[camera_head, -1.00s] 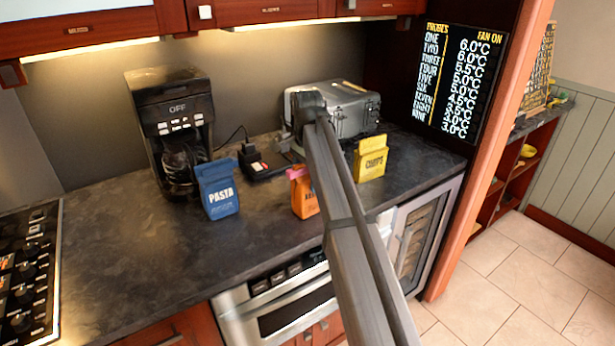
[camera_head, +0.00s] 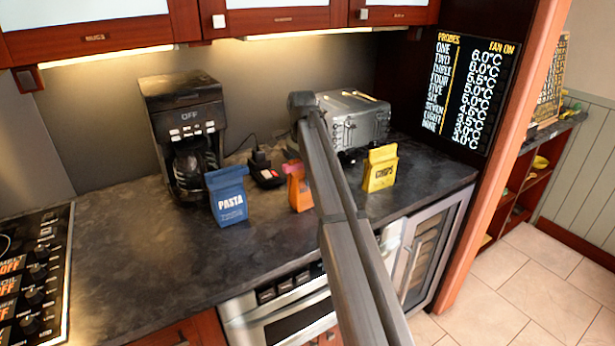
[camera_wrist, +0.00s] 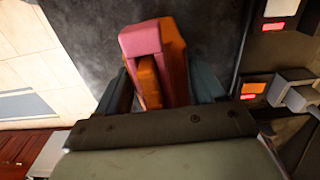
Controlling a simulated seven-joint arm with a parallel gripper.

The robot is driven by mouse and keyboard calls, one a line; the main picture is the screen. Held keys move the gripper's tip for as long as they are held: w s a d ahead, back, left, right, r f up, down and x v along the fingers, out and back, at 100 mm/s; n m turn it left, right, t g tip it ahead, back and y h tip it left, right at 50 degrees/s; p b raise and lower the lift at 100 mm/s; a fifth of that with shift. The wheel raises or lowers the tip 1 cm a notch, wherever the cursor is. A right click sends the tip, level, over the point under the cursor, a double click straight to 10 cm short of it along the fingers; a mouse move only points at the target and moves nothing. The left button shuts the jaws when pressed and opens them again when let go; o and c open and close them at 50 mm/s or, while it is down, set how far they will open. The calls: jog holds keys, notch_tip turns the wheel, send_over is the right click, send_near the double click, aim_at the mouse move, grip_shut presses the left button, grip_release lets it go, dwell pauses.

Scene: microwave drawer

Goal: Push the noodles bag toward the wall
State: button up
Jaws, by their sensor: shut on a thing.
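An orange bag with a pink top (camera_head: 299,190) stands on the dark counter, between the blue PASTA bag (camera_head: 228,196) and the yellow CHIPS bag (camera_head: 381,168). I take it for the noodles bag, but its label is not readable. My arm hides its right side in the head view. In the wrist view the orange and pink bag (camera_wrist: 142,42) sits between the two dark fingers of my gripper (camera_wrist: 160,80), which is shut on it. The gripper is hidden behind my arm in the head view.
A black coffee maker (camera_head: 185,130) stands at back left. A small black device with a cord (camera_head: 265,172) sits just behind and left of the orange bag. A metal toaster (camera_head: 355,120) is at back right. A cooktop (camera_head: 35,270) is at far left; the left front counter is clear.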

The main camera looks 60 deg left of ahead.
jog(key=shift+a, duration=1.2)
jog(key=o, duration=1.5)
jog(key=shift+o, duration=0.2)
jog(key=shift+r, duration=0.15)
notch_tip(320, 180, up, 14)
jog(key=shift+f, duration=0.2)
jog(key=shift+w, duration=0.1)
